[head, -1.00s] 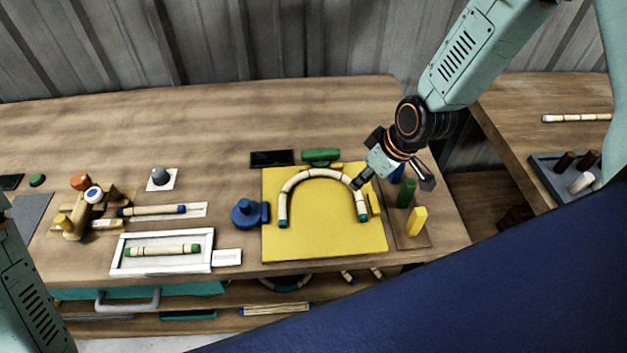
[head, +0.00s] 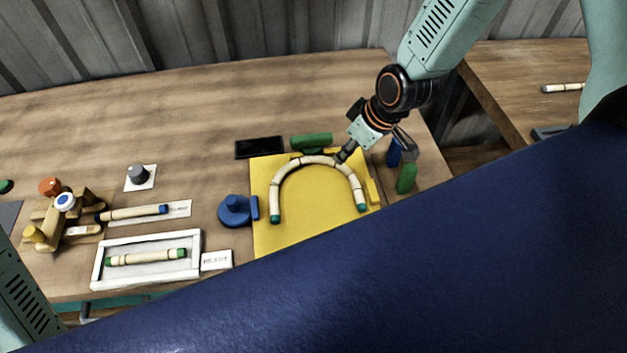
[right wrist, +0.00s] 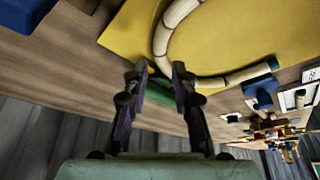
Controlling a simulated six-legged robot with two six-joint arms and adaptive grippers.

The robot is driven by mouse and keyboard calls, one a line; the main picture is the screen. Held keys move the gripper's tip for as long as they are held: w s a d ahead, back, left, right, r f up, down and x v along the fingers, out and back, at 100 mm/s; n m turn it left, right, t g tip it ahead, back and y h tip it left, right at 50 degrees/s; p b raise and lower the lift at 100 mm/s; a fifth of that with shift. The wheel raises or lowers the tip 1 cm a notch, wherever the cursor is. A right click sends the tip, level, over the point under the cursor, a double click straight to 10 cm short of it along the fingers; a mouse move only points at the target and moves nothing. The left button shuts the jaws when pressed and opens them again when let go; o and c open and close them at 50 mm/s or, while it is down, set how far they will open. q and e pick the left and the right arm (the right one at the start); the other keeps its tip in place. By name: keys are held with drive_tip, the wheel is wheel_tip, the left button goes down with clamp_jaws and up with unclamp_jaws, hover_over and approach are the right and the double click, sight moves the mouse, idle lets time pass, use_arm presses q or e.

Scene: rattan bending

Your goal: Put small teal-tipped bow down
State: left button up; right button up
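The teal-tipped bow (head: 318,160) is an arch of pale segments with dark bands and teal ends. It lies on the yellow board (head: 310,222), both ends towards me. My right gripper (head: 343,157) is at the arch's upper right shoulder. In the right wrist view its two fingers (right wrist: 158,72) stand apart. The bow (right wrist: 164,40) passes at the gap between them, with room beside it, and runs on behind one finger. I see no firm grip; exact contact is hidden. My left gripper is out of view.
Green (head: 407,178) and blue blocks stand right of the board. A blue knobbed piece (head: 236,210) is at its left, a black plate (head: 260,147) behind. A white tray (head: 98,262) holds a green-tipped stick. The back of the table is clear.

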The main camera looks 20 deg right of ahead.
sight(334, 162)
drive_tip(key=shift+a+f+b, duration=0.25)
drive_tip(key=shift+f+b, duration=0.15)
drive_tip(key=shift+f, duration=0.1)
drive_tip(key=x, duration=0.4)
drive_tip(key=shift+w, duration=0.3)
drive_tip(key=shift+s+r, duration=0.15)
drive_tip(key=shift+s, duration=0.1)
drive_tip(key=shift+c, duration=0.4)
drive_tip(key=shift+w+a, duration=0.1)
drive_tip(key=shift+c, duration=1.4)
clamp_jaws()
